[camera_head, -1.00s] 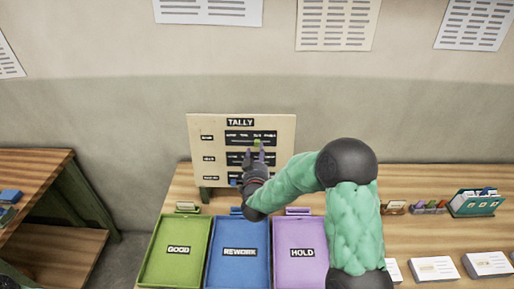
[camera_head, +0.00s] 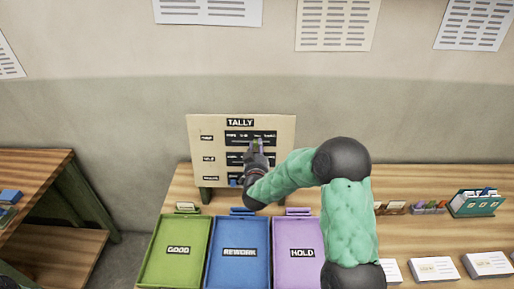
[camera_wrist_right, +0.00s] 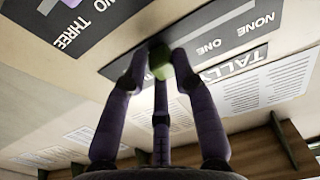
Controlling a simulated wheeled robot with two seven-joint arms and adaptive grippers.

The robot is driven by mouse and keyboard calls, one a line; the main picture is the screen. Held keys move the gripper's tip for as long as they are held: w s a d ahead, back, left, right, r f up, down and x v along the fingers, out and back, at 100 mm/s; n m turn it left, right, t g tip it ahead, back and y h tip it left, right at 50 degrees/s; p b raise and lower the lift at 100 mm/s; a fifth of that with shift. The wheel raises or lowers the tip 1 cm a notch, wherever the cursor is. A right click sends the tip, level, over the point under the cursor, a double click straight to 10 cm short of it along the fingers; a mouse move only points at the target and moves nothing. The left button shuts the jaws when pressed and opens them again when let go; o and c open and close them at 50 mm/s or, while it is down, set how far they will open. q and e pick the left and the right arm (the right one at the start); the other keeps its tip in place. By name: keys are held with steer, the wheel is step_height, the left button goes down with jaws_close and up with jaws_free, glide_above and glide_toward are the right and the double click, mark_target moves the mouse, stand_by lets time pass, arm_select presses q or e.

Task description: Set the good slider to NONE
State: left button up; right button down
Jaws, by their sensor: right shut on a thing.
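The TALLY board (camera_head: 285,165) stands upright at the back of the table, with dark slider strips in rows. The green knob (camera_wrist_right: 160,65) of the top strip is between the fingers of my right gripper (camera_head: 257,146). In the wrist view, my right gripper (camera_wrist_right: 160,75) is closed around this knob. NONE (camera_wrist_right: 257,24) and ONE (camera_wrist_right: 209,47) are printed to the right of the knob there, with ONE nearer. The fingers hide the label by the knob. A purple knob (camera_wrist_right: 71,3) shows on another strip. My left gripper is not in view.
Green GOOD (camera_head: 153,262), blue REWORK (camera_head: 239,226) and purple HOLD (camera_head: 302,228) trays lie before the board. Cards (camera_head: 436,269) and a teal card box (camera_head: 477,205) are at the right. A separate wooden shelf unit (camera_head: 40,172) is at left.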

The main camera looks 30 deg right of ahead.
steer(key=w+a, duration=0.1)
steer(key=a, duration=0.1)
steer(key=w+a, duration=0.2)
steer(key=a, duration=0.1)
steer(key=w+a+b, duration=0.1)
steer(key=w+a, duration=0.1)
steer(key=shift+a+r, duration=0.3)
steer(key=shift+a, duration=0.05)
steer(key=shift+w+a, duration=0.1)
steer(key=shift+a, duration=0.2)
steer(key=shift+r, duration=0.1)
steer(key=c, duration=1.1)
jaws_free()
steer(key=shift+a, duration=0.1)
steer(key=shift+w+a, duration=0.2)
steer(key=shift+a, duration=0.05)
steer(key=shift+f, duration=0.2)
steer(key=shift+s+d, duration=0.1)
